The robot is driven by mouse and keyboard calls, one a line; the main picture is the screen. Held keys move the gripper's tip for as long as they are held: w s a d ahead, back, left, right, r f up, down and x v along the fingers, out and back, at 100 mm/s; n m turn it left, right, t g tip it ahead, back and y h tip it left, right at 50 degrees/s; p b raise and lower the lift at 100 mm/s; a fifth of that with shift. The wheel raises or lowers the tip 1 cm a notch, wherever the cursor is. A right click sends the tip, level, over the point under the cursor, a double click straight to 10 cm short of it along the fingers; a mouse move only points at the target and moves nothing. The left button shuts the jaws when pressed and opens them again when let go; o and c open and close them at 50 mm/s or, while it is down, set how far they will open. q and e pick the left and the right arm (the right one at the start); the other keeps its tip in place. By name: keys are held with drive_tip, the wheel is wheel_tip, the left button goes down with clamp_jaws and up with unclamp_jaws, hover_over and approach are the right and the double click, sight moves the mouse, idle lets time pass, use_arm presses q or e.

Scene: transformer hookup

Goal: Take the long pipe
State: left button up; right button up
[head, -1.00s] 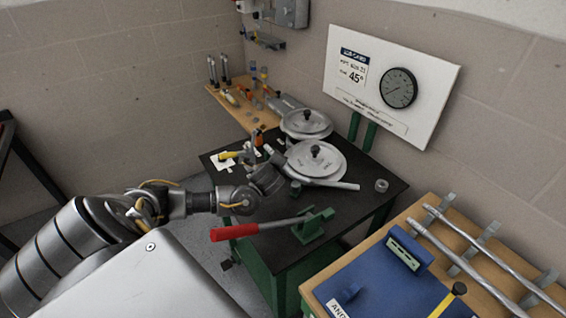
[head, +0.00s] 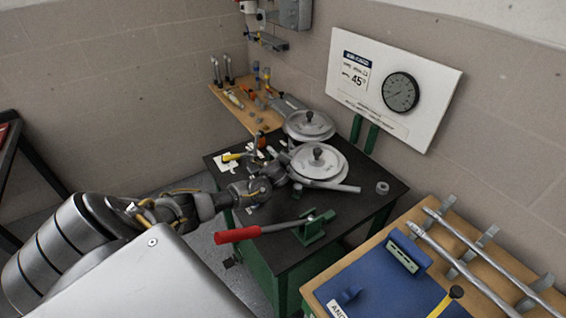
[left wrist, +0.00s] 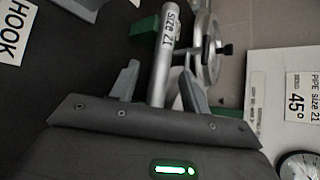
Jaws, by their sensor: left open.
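A grey metal pipe (head: 340,187) lies on the black bench top, its right end showing past the front round disc in the head view. In the left wrist view a pipe marked "size 21" (left wrist: 163,62) runs between the two fingers of my left gripper (left wrist: 158,88). The fingers are open, one on each side of the pipe. In the head view my left gripper (head: 285,168) is low at the near-left side of the disc, its tips partly hidden. Two long pipes (head: 458,262) lie on holders on the wooden table at right. My right gripper is not in view.
The black bench (head: 360,205) carries two round metal discs (head: 318,160) and a green clamp with a red-handled lever (head: 238,235). A yellow-handled tool (head: 234,156) lies at the left. A blue mat (head: 385,290) covers part of the right table.

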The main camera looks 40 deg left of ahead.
use_arm(q)
drive_tip(key=shift+w+a+f, duration=0.1)
drive_tip(key=shift+w+a, duration=0.05)
drive_tip(key=shift+c, duration=0.5)
clamp_jaws()
wheel_tip(320, 180, up, 10)
drive_tip(key=b, duration=0.2)
